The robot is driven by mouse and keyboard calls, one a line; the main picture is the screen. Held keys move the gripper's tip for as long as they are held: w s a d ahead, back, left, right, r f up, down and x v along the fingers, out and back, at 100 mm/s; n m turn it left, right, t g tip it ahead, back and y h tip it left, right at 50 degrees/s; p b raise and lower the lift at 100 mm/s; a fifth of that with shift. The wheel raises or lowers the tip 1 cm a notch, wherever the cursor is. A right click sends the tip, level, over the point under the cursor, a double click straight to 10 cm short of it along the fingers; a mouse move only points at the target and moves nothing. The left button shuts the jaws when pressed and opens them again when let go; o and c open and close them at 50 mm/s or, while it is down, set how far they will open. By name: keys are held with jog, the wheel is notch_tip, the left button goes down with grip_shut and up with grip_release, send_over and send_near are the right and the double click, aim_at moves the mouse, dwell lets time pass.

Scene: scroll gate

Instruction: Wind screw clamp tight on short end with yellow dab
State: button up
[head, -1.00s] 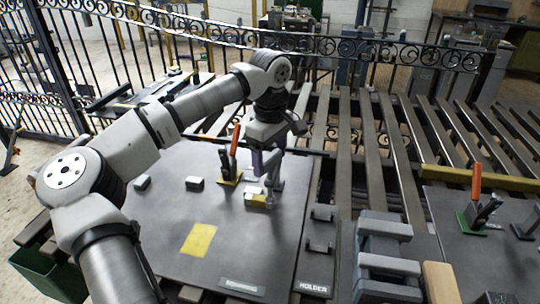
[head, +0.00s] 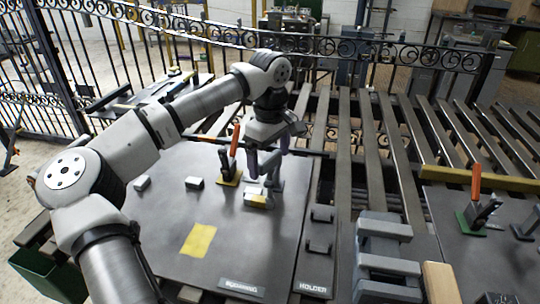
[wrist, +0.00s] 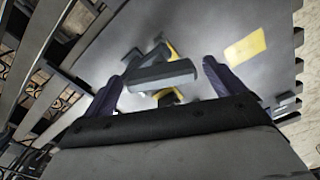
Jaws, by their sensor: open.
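The screw clamp (head: 275,178) is grey and stands upright near the right edge of the dark plate. A small block with a yellow dab (head: 256,200) lies at its foot. My gripper (head: 268,155) is above the clamp, fingers pointing down, open and holding nothing. In the wrist view my gripper (wrist: 165,85) has its two fingers spread wide, and a grey bar (wrist: 162,76), apparently the clamp's top handle, shows between them. Yellow patches show below and behind the bar. The bar hides most of the clamp's screw and the short end there; I cannot tell whether the fingers touch it.
An orange-handled toggle clamp (head: 234,145) on a yellow base stands just left of the screw clamp. Two small grey blocks and a yellow square (head: 198,240) lie on the plate (head: 150,225). A holder (head: 318,245) is at its right.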

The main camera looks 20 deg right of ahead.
aim_at(270, 156)
notch_tip(270, 156, up, 14)
jog(key=b, duration=0.1)
jog(key=shift+b, duration=0.35)
jog(key=shift+f, duration=0.1)
